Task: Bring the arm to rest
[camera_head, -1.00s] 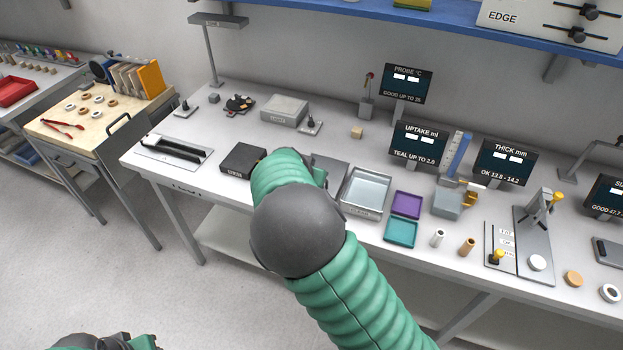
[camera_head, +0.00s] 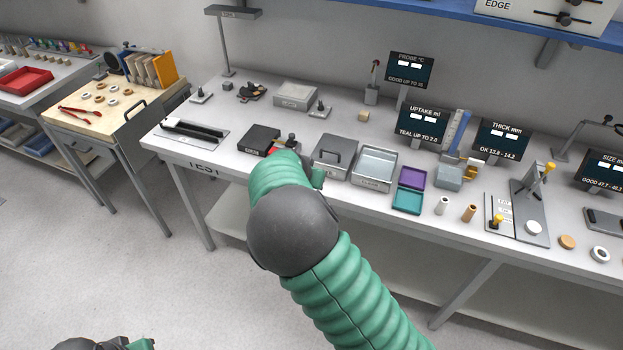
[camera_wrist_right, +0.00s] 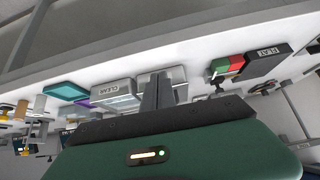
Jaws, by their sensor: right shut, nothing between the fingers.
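My right arm (camera_head: 340,285), green and ribbed with a dark grey ball joint, rises from the bottom edge in the head view. It points at the front edge of the white bench, and its gripper is mostly hidden behind it there. In the right wrist view the right gripper (camera_wrist_right: 158,88) shows its fingers together and empty. The bench items lie beyond the fingers, and no contact shows. At the bottom left of the head view only a small dark and green part of my left arm (camera_head: 95,343) shows; its fingers are not visible.
A wooden-topped table (camera_head: 85,120) stands left. The floor (camera_head: 120,260) in front is clear.

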